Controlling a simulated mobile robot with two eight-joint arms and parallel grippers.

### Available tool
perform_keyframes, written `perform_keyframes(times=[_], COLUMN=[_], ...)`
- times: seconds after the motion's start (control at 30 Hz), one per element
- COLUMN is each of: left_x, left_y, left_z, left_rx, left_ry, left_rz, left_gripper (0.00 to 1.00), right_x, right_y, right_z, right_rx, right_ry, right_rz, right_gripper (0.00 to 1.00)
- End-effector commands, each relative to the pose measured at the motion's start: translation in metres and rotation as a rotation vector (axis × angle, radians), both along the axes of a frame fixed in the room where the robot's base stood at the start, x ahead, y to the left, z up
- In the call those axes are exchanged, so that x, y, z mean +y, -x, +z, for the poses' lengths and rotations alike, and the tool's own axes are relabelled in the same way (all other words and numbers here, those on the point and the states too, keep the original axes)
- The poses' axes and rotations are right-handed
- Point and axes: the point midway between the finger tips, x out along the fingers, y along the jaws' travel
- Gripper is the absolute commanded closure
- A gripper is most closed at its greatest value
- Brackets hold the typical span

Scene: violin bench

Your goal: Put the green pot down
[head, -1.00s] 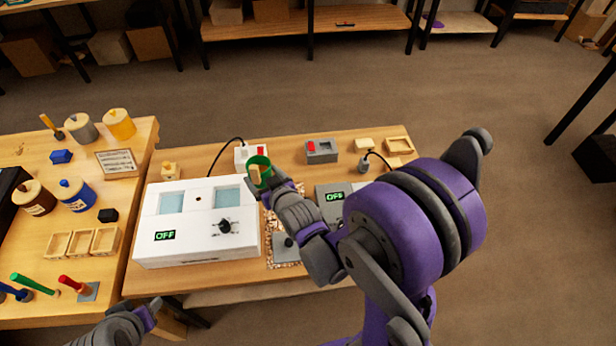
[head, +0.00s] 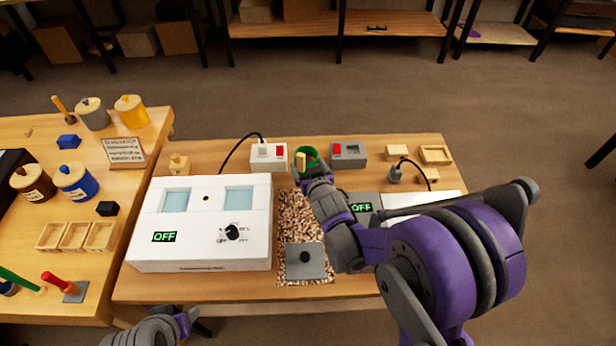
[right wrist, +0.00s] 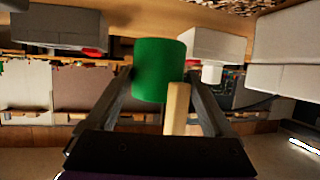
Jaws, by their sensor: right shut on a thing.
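The green pot (head: 308,156) with its pale wooden handle (head: 300,161) is at the back of the middle bench, between the white socket box and the grey switch box. My right gripper (head: 312,170) is shut on the pot. In the right wrist view the pot (right wrist: 158,70) and its handle (right wrist: 177,108) show between the two fingers, with that picture upside down. I cannot tell whether the pot's base touches the bench. My left gripper (head: 184,322) is low at the left, away from the pot; its fingers are too unclear to judge.
The white two-window bath (head: 200,245) reading OFF stands left of my right arm. The white box with a red switch (head: 262,154) and the grey box with a red switch (head: 352,150) flank the pot. A speckled mat (head: 296,215) lies in front. Wooden trays (head: 436,155) are at the right.

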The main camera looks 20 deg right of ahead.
Motion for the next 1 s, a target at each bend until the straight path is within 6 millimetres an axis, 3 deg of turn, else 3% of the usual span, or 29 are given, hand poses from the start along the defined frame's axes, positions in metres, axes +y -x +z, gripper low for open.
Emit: perform_keyframes(times=[0.2,0.63,0.67,0.7,0.73,1.0], left_x=[0.000,0.000,0.000,0.000,0.000,0.000], left_y=[0.001,0.002,0.002,0.002,0.002,0.002], left_z=[-0.007,-0.011,-0.011,-0.010,-0.010,-0.008], left_rx=[0.003,0.004,0.004,0.004,0.004,0.003], left_ry=[0.000,0.000,0.000,0.000,0.000,0.000], left_rz=[0.000,0.000,0.000,0.000,0.000,0.000], left_gripper=[0.50,0.50,0.50,0.50,0.50,0.50], right_x=[0.000,0.000,0.000,0.000,0.000,0.000], right_y=[0.000,0.000,0.000,0.000,0.000,0.000], right_z=[-0.032,-0.039,-0.039,-0.038,-0.038,-0.036], right_rx=[0.000,0.000,0.001,0.000,0.000,0.000], right_ry=[0.000,0.000,0.000,0.000,0.000,0.000], right_rz=[0.000,0.000,0.000,0.000,0.000,0.000], right_gripper=[0.72,0.72,0.12,0.04,0.00,0.00])
